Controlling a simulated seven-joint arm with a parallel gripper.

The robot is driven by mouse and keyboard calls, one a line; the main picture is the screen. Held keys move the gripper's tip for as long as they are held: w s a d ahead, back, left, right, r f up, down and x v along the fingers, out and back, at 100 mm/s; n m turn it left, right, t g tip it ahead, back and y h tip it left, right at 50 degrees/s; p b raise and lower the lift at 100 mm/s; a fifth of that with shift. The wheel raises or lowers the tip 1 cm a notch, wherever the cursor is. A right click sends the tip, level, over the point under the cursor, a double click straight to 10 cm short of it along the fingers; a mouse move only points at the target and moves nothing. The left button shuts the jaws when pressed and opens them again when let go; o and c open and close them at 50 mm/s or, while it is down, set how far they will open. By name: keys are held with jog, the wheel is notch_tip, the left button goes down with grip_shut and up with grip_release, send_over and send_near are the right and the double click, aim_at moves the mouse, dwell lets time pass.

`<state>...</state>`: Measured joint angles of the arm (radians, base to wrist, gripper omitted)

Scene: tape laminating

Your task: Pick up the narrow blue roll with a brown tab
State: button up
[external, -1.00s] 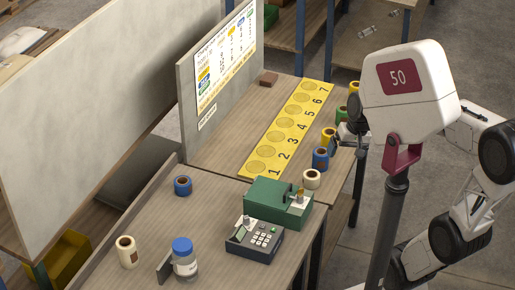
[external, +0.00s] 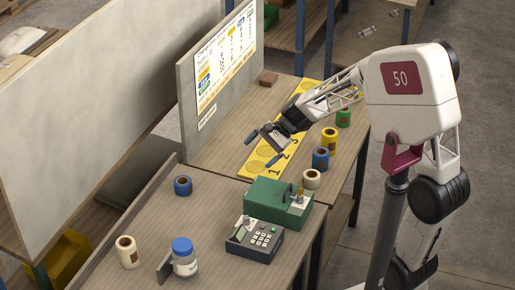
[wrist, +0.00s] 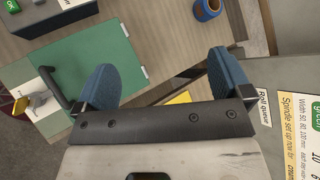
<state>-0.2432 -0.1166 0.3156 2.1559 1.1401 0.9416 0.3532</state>
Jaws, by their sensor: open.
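Two blue rolls with brown centres show in the external view. A short, narrow-looking blue roll (external: 183,186) stands alone on the near table, left of the green machine. A taller blue roll (external: 320,158) stands in the row on the right side of the far table. A brown tab cannot be made out clearly on either. In the wrist view a blue roll (wrist: 207,9) is partly cut off at the top edge, beyond the fingers. My gripper (external: 262,149) is open and empty above the yellow numbered strip, apart from both rolls; its blue fingers (wrist: 161,80) frame bare table and the green machine's edge.
A green machine (external: 278,206) with a lever and a keypad device (external: 255,240) stand at the near table's right. A cream roll (external: 128,252) and a blue-capped jar (external: 184,258) stand in front. An upright panel (external: 217,95) borders the far table's left.

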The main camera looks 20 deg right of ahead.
jog(key=w+a+f+m+y, duration=0.2)
jog(key=w+a+f+m, duration=0.3)
jog(key=w+a+f, duration=0.3)
jog(key=m+t+y, duration=0.2)
jog(key=m, duration=0.3)
send_near(184, 185)
jog(key=w+f, duration=0.1)
jog(key=w+a, duration=0.1)
jog(key=w+f, duration=0.1)
jog(key=shift+a+f, duration=0.3)
jog(key=shift+f, duration=0.05)
jog(key=shift+h, duration=0.3)
jog(key=shift+x, duration=1.3)
jog(key=shift+x, duration=2.6)
jog(key=shift+s, duration=0.1)
jog(key=shift+r, duration=0.1)
jog(key=shift+c, duration=0.2)
